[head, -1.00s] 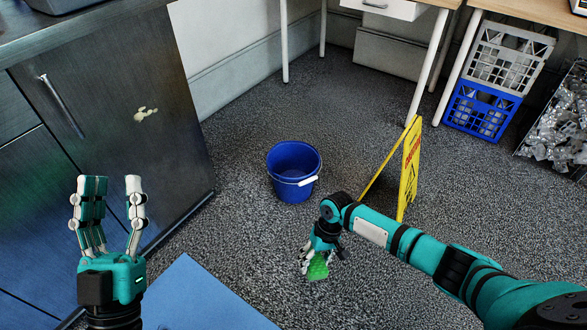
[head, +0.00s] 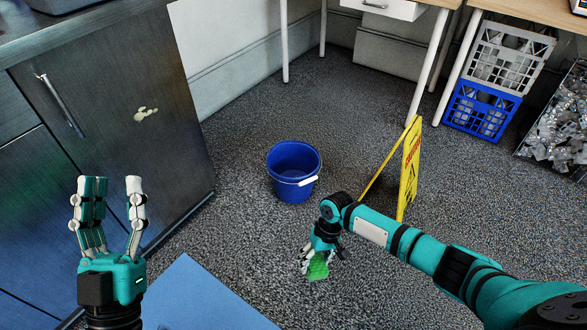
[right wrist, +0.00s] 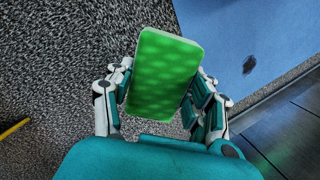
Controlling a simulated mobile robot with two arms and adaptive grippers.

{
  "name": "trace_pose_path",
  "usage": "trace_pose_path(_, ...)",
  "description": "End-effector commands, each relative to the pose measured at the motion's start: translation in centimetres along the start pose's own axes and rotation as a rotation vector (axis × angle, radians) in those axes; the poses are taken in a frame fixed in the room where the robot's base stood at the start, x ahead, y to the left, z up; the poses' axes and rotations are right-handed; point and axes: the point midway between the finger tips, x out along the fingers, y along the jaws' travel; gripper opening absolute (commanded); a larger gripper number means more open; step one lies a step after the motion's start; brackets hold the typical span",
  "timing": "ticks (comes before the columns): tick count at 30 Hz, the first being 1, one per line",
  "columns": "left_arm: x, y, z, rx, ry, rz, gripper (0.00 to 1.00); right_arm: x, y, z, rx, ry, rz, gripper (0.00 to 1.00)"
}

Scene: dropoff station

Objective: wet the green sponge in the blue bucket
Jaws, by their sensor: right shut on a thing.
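The blue bucket (head: 293,171) stands upright on the floor in the middle of the head view, with a white grip on its handle. My right gripper (head: 312,264) is in front of the bucket and a little to its right, apart from it. It is shut on the green sponge (head: 318,268). In the right wrist view the sponge (right wrist: 163,74) sits between the fingers of the right gripper (right wrist: 160,95). My left gripper (head: 110,205) is open and empty at the left, fingers pointing up. The bucket's contents are not clear.
A yellow floor sign (head: 409,165) stands right of the bucket. A dark cabinet (head: 110,120) with a pale stain (head: 146,113) is at the left. A blue mat (head: 205,298) lies in front. Crates (head: 482,109) stand at the back right. Floor around the bucket is clear.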

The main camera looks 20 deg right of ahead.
Motion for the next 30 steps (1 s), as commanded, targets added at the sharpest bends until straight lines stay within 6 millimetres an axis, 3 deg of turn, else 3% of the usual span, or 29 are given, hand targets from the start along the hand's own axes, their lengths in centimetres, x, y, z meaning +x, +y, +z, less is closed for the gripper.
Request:
trace_pose_path(4,0.1,0.0,0.3,0.000,-0.023,0.001,0.40,-0.2,-0.1,0.0,0.000,0.000,0.000,0.28)
trace_pose_path(30,-2.8,-1.9,8.6,0.012,-0.543,-0.030,0.40,-2.0,-0.5,0.3,0.000,0.000,0.000,0.28)
